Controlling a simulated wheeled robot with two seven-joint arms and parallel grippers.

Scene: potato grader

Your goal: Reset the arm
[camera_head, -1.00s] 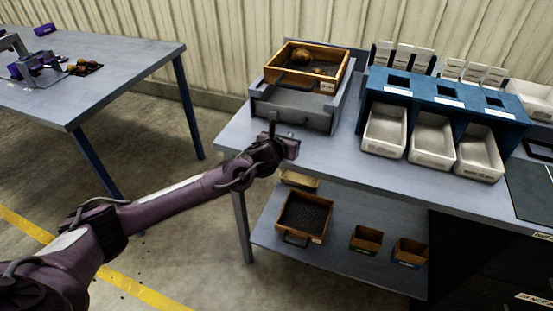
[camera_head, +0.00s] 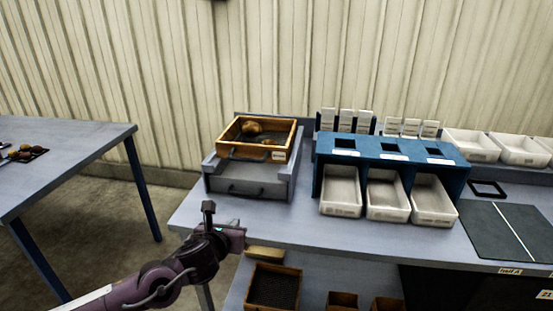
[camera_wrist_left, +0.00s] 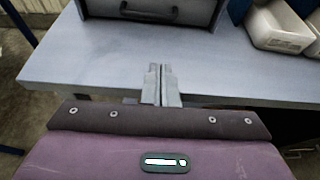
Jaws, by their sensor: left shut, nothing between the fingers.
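My left arm comes in from the lower left in the head view. Its gripper (camera_head: 238,236) is at the front left edge of the workbench (camera_head: 300,222). In the left wrist view the gripper's two fingers (camera_wrist_left: 160,88) are together with nothing between them. They point at the bench top, in front of the grey drawer unit (camera_wrist_left: 150,10). My right gripper is in neither view.
A wooden tray (camera_head: 283,138) with potatoes sits on the grey unit (camera_head: 245,188). A blue rack (camera_head: 390,160) with white bins (camera_head: 388,205) stands to its right. A second table (camera_head: 75,150) is at left. Wooden boxes (camera_head: 272,268) sit on the lower shelf.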

